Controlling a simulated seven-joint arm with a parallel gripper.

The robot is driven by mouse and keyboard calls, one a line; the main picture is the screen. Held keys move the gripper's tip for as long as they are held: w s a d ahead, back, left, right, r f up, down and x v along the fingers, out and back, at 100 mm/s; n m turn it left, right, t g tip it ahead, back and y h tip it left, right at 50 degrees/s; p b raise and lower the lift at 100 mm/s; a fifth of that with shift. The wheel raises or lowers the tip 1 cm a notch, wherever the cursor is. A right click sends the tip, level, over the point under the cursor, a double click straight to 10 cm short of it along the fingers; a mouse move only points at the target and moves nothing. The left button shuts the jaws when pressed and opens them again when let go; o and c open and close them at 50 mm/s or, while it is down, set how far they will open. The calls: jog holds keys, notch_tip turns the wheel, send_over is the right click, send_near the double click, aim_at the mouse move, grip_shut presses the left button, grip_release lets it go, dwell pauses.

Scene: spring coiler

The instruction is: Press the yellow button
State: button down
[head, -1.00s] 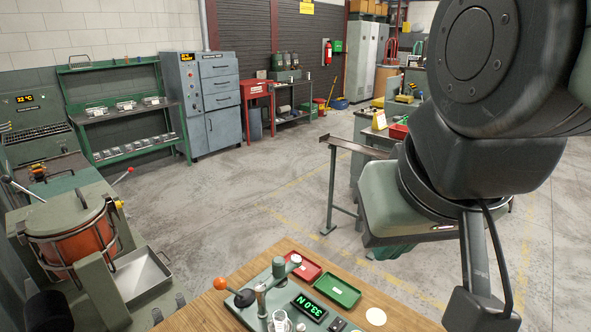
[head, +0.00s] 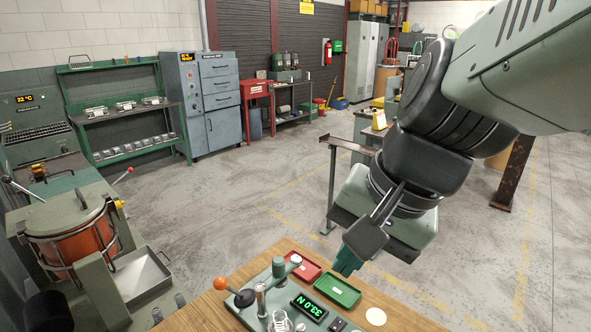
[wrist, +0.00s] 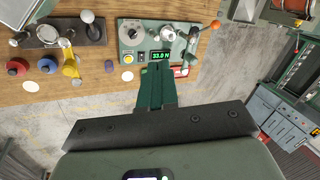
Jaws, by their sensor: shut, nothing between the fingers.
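My gripper (head: 347,263) has green fingers and is shut and empty. A small pale yellowish button (wrist: 127,58) appears on the tester's base, beside the display and left of the fingertips. In the head view the tester's display (head: 309,308) is visible near the bottom edge.
A red tray (head: 301,267) and a green tray (head: 337,291) lie behind the tester. An orange-knobbed lever (wrist: 214,25) sticks out from it. A cream disc (head: 376,316) lies on the wooden table.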

jog(key=w+d+f+m+y, duration=0.1)
jog(key=w+f+m+y, duration=0.4)
jog(key=w+f+m, duration=0.85)
jog(key=d+f+m+t, duration=0.1)
jog(key=d+f+m, duration=0.3)
jog(key=f+m, duration=0.2)
jog(key=d+f+m+t+h, duration=0.1)
jog(key=d+f+m, duration=0.3)
jog(key=m, duration=0.6)
notch_tip(320, 180, down, 3)
jog(key=shift+s+d+r+t, duration=0.15)
jog(key=shift+s+d+t, duration=0.25)
jog(key=shift+t, duration=0.3)
jog(key=shift+f, duration=4.4)
jog(key=shift+f, duration=0.1)
jog(key=shift+f, duration=0.3)
